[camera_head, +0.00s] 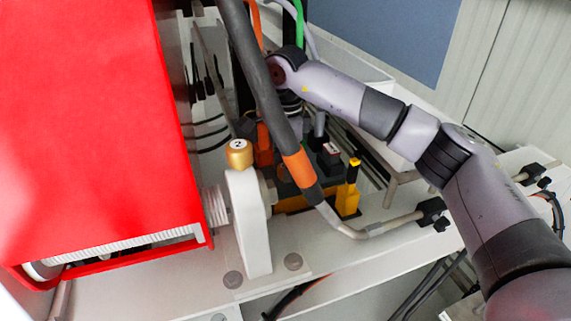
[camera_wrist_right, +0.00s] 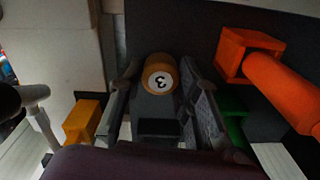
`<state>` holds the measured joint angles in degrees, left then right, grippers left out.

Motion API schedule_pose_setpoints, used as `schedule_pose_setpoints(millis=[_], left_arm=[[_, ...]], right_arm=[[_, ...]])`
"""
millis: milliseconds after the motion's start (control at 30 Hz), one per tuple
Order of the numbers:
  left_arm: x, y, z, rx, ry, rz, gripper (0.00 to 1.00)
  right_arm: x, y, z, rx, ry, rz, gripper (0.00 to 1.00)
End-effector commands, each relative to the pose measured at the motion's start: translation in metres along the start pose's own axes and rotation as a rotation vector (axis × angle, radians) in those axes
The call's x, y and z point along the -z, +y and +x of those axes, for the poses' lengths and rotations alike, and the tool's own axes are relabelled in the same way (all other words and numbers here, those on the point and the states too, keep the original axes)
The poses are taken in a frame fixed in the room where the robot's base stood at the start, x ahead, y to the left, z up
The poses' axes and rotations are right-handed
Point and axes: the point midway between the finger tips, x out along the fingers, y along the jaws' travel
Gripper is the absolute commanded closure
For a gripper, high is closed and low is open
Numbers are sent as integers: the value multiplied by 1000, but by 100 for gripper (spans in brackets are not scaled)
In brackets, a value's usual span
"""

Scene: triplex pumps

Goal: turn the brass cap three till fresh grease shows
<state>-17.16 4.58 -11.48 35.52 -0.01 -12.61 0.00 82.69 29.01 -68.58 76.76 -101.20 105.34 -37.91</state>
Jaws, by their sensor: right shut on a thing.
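The brass cap three (camera_wrist_right: 161,74) shows in the right wrist view, a gold cylinder with a pale disc marked 3 on its end. My right gripper (camera_wrist_right: 160,82) has one finger on each side of it and is shut on it. In the head view my right gripper (camera_head: 291,103) points down behind a dark hose, which partly covers it; cap three cannot be made out there. Another brass cap (camera_head: 238,154), marked 2, stands upright on a white post nearer the front. No grease can be made out. My left gripper is not in view.
A thick dark hose (camera_head: 262,85) with an orange band crosses in front of my right gripper. A large red housing (camera_head: 90,120) fills the left. A yellow-and-black part (camera_head: 349,188) stands right of the hose. An orange part (camera_wrist_right: 275,82) lies right of the fingers.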

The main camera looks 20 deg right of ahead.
Motion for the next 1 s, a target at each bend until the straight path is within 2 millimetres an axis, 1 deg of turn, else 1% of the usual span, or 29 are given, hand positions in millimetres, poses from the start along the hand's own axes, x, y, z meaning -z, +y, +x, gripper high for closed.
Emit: schedule_pose_setpoints(millis=[167, 367, 1000], left_arm=[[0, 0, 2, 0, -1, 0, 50], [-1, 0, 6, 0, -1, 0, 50], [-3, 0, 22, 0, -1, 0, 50]], right_arm=[[0, 0, 0, 2, 0, 32, 98], [0, -1, 0, 3, 1, 137, 98], [0, -1, 0, 3, 7, 724, 98]])
